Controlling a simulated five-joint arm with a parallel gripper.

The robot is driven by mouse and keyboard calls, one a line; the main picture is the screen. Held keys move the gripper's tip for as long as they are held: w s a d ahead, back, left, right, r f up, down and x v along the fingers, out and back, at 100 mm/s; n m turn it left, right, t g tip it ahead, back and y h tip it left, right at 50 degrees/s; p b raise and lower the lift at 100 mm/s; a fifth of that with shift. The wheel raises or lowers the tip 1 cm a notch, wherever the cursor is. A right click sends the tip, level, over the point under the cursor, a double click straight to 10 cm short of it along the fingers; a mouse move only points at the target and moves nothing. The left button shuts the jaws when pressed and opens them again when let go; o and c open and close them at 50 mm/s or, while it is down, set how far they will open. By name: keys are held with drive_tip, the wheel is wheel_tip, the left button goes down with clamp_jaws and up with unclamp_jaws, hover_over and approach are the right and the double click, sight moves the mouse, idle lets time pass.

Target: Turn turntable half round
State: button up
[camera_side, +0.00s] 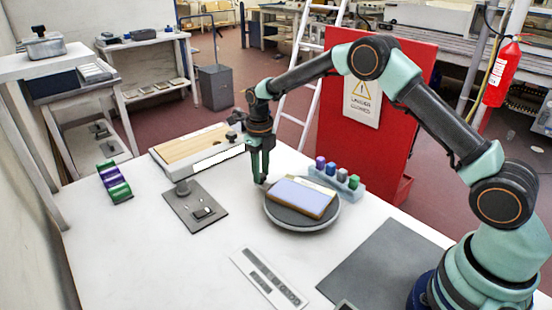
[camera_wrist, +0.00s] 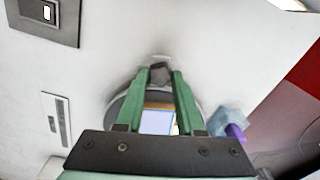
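The turntable (camera_side: 300,227) is a round dark disc with a grey rim on the white table. A panel (camera_side: 303,197) with a lavender face and brown edges lies on it. In the wrist view, the turntable (camera_wrist: 118,106) and the panel (camera_wrist: 156,121) are partly hidden behind my fingers. My gripper (camera_side: 259,180) points down at the turntable's left edge. In the wrist view, my green fingertips (camera_wrist: 160,75) are apart, with a dark grey knob (camera_wrist: 160,73) between them at the rim. I cannot tell whether they grip it.
A rack with coloured blocks (camera_side: 337,178) stands close behind the turntable. A grey plate (camera_side: 195,207), a slotted strip (camera_side: 268,278) and a dark mat (camera_side: 385,262) lie around. A red panel (camera_side: 345,140) stands behind.

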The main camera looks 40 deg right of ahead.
drive_tip(key=o, duration=0.4)
drive_tip(key=shift+c, duration=0.2)
drive_tip(key=shift+r, duration=0.1)
wheel_tip(320, 180, up, 12)
idle(0.4)
